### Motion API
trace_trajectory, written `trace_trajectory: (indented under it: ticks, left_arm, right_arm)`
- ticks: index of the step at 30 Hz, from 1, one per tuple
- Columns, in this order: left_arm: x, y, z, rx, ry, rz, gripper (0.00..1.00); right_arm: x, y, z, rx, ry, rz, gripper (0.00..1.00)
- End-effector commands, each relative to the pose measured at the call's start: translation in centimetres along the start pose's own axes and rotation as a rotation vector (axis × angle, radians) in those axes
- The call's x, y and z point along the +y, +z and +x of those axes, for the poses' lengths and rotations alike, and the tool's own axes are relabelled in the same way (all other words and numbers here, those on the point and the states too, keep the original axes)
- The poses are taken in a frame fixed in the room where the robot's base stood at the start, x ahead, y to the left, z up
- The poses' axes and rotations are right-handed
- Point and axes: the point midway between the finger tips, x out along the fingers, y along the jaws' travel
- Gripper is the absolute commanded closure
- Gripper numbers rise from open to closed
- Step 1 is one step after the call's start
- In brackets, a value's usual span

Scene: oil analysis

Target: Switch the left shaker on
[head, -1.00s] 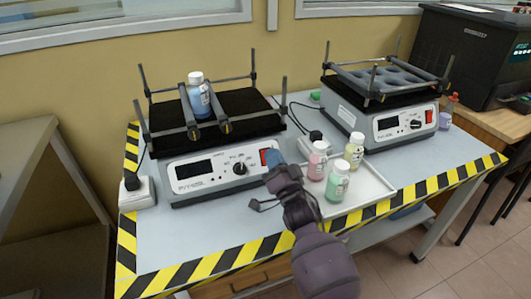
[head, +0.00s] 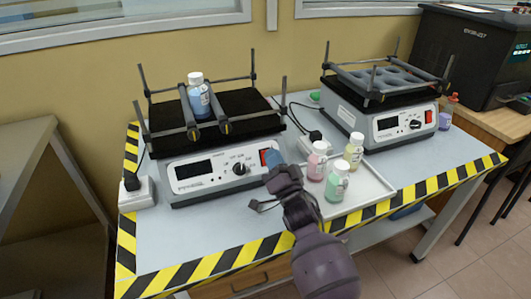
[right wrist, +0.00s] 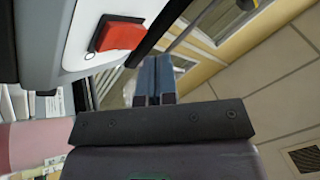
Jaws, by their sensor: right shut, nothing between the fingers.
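The left shaker (head: 219,173) stands on the left of the table, with a black platform on top, a dark display and a black knob (head: 240,169). Its red rocker switch (right wrist: 118,36) shows large in the right wrist view, on the white front panel. My right gripper (head: 273,158) is shut and empty, with its fingertips at the right end of that panel, hiding most of the switch in the head view. In the right wrist view the closed blue fingers (right wrist: 153,76) lie beside the switch; contact is not clear. My left gripper is out of view.
A blue bottle (head: 198,96) stands clamped on the left shaker. A tray (head: 375,187) with pink, green and yellow bottles lies right of my gripper. The right shaker (head: 399,122) stands behind it.

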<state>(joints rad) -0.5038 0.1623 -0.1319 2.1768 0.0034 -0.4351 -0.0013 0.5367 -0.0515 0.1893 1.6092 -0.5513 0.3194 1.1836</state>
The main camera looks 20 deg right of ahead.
Motion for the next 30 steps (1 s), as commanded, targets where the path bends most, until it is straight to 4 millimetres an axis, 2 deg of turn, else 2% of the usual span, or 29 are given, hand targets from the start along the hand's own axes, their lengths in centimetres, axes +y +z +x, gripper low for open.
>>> trace_trajectory:
  ticks: [11, 30]
  left_arm:
    - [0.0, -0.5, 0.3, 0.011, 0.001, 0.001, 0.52]
    - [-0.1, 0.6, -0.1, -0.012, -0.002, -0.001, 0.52]
  right_arm:
    - [0.0, 0.0, 0.0, 0.000, 0.000, 0.000, 1.00]
    - [0.4, 0.4, 0.5, -0.001, 0.000, 0.000, 1.00]
